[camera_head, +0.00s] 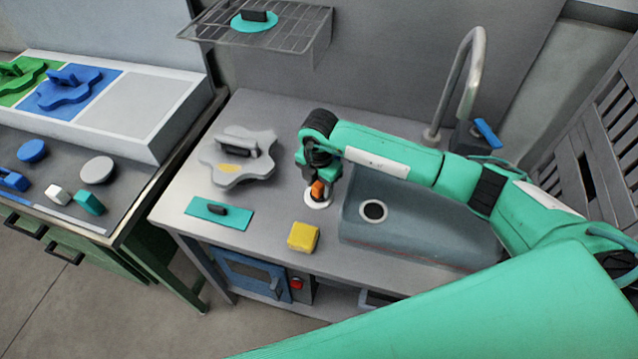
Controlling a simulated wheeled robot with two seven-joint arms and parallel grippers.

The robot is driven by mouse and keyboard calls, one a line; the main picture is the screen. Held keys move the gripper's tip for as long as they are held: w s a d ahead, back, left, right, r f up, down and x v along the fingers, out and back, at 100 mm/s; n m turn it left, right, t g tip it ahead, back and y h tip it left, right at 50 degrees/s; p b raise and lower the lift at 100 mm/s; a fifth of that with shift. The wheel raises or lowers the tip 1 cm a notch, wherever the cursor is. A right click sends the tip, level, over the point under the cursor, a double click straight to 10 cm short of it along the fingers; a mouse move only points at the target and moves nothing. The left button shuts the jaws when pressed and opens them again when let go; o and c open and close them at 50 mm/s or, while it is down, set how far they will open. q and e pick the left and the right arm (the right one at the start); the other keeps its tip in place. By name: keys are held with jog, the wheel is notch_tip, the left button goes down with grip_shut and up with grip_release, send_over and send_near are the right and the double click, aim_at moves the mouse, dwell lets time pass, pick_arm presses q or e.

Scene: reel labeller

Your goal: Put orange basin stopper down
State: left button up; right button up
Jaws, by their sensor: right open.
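The orange basin stopper (318,190) is at the left edge of the sink basin, with a pale round base (317,203) under its orange part on the grey counter. My right gripper (320,180) points down right over it, with dark fingers beside the orange part. The jaws are open; whether a finger touches the stopper cannot be told. The sink basin (420,225) is empty, with its round drain hole (373,211) uncovered. My left gripper is out of view.
A yellow sponge (303,237), a teal plate with a black handle (232,216) and a grey lobed piece (235,170) lie on the counter. A tall faucet (472,85) stands behind the basin. A wire shelf (285,30) hangs above.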

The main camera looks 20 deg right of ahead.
aim_at(319, 184)
jog(key=shift+r, duration=0.35)
notch_tip(319, 184, up, 12)
jog(key=b, duration=0.3)
jog(key=shift+f+b, duration=0.2)
jog(key=shift+b, duration=0.2)
